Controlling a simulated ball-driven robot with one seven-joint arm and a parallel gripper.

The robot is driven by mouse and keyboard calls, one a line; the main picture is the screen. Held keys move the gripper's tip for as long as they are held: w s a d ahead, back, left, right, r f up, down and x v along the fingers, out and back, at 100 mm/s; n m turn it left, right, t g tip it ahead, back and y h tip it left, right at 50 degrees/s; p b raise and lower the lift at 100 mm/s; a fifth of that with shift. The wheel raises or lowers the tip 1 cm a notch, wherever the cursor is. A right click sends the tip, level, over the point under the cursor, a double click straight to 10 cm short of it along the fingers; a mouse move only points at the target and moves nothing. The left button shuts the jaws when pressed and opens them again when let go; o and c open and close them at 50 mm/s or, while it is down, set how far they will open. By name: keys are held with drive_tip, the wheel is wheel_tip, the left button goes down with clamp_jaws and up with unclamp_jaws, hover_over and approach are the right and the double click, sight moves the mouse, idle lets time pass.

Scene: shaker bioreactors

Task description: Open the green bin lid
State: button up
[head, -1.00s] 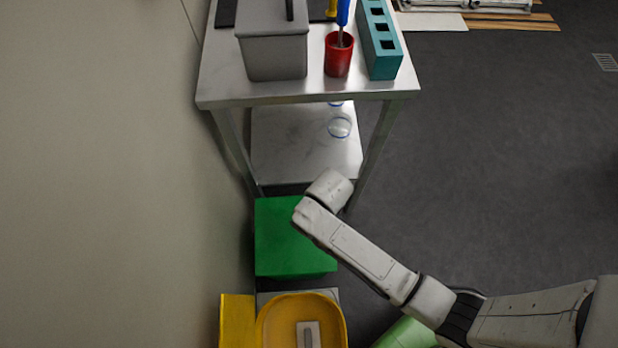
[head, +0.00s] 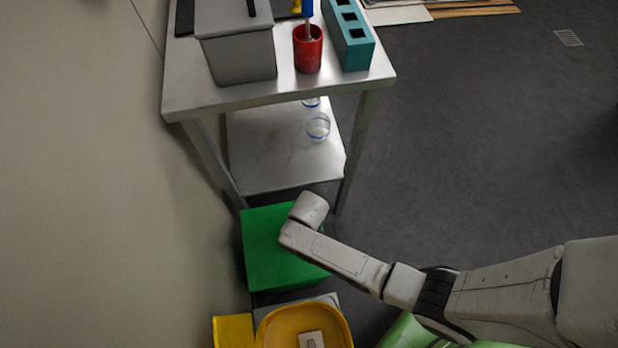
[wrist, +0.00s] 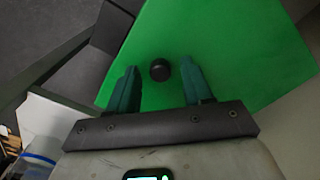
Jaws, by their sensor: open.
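The green bin lid (head: 270,262) is a flat green square on the floor-level bin, in front of the steel table, in the head view. It looks shut. In the wrist view the green lid (wrist: 225,40) fills the upper middle, with a small round black knob (wrist: 160,70) on it. My gripper (wrist: 161,78) is open, its two teal fingers on either side of the knob in the picture. I cannot tell how far the fingertips are above the lid or whether they touch it. In the head view my arm hides the gripper and part of the lid.
A steel table (head: 290,88) stands behind the bin, bearing a grey box (head: 240,55), a red cup (head: 308,52) and a teal rack (head: 350,38). A yellow bin (head: 340,320) stands in front. A wall is at the left; open floor (head: 480,130) lies to the right.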

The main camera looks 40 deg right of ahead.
drive_tip(key=shift+c, duration=0.2)
clamp_jaws()
idle(0.3)
